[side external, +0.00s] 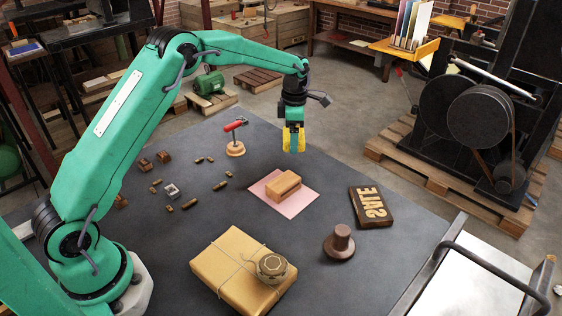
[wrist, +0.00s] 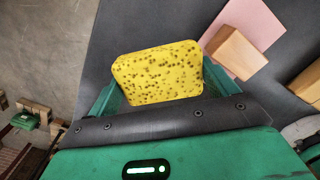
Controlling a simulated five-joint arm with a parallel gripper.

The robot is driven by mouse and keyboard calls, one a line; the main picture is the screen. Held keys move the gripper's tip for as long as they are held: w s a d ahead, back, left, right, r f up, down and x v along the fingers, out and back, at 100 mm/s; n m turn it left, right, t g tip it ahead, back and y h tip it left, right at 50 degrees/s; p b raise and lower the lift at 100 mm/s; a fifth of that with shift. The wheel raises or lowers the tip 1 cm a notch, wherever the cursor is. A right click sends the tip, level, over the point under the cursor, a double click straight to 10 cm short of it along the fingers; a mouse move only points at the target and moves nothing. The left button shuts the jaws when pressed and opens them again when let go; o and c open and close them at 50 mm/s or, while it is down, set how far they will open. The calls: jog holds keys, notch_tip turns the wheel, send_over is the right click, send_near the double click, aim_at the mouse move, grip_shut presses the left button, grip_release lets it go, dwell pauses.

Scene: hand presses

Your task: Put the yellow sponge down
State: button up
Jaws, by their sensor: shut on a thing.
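The yellow sponge (side external: 291,137) is held in my gripper (side external: 294,141) in the side external view, raised above the far part of the dark table. In the wrist view the sponge (wrist: 158,73) shows as a yellow block with dark pores, between the two green fingers of my gripper (wrist: 157,84). The fingers are shut on it at its left and right sides. A gap shows between the sponge and the table below. The sponge's underside is hidden.
A wooden block (side external: 283,186) lies on a pink sheet (side external: 303,201). Several small type pieces lie left.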

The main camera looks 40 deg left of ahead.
aim_at(285, 134)
jog(key=a+f, duration=0.1)
jog(key=w+a+f, duration=0.1)
jog(key=a, duration=0.1)
jog(key=w+a+f, duration=0.1)
jog(key=a, duration=0.1)
jog(key=shift+w+a+f, duration=0.1)
jog(key=shift+a+f, duration=0.05)
jog(key=shift+f, duration=2.05)
jog(key=shift+f, duration=0.1)
jog(key=o, duration=0.8)
notch_tip(285, 134, up, 12)
